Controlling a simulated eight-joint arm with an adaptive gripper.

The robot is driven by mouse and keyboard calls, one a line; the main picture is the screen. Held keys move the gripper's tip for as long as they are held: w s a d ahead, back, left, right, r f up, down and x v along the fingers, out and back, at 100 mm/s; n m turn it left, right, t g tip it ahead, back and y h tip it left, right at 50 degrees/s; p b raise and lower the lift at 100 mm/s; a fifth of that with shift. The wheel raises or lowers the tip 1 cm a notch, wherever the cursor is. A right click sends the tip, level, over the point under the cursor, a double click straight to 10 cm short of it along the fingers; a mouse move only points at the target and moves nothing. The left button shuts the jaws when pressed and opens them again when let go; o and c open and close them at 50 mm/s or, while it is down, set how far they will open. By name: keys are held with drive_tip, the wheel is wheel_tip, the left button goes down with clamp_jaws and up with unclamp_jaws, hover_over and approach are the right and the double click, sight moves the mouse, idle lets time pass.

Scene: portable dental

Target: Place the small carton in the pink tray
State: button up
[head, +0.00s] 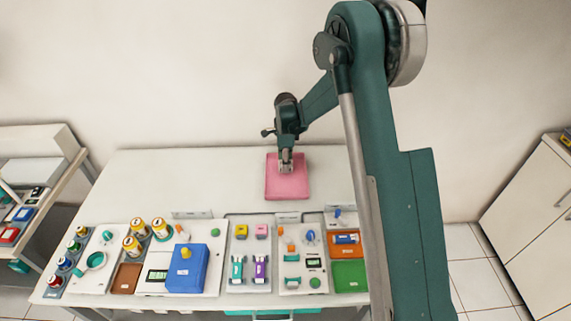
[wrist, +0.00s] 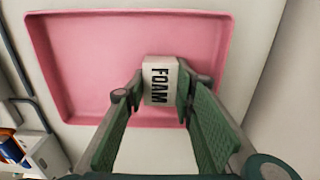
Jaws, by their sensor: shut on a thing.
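The pink tray (head: 287,188) lies on the far part of the white table in the head view. It fills much of the wrist view (wrist: 90,60). My gripper (head: 286,166) is over the tray's far part in the head view. The carton appears over the tray near one edge. I cannot tell whether it touches the tray floor. The tray shows no other contents.
An orange tray (head: 344,244) and a green tray (head: 349,275) are at the right. The table around the pink tray is clear.

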drive_tip(key=o, duration=0.8)
drive_tip(key=shift+f, duration=0.1)
wheel_tip(320, 180, up, 12)
drive_tip(key=shift+r+p, duration=0.15)
drive_tip(key=shift+p, duration=0.5)
idle(0.5)
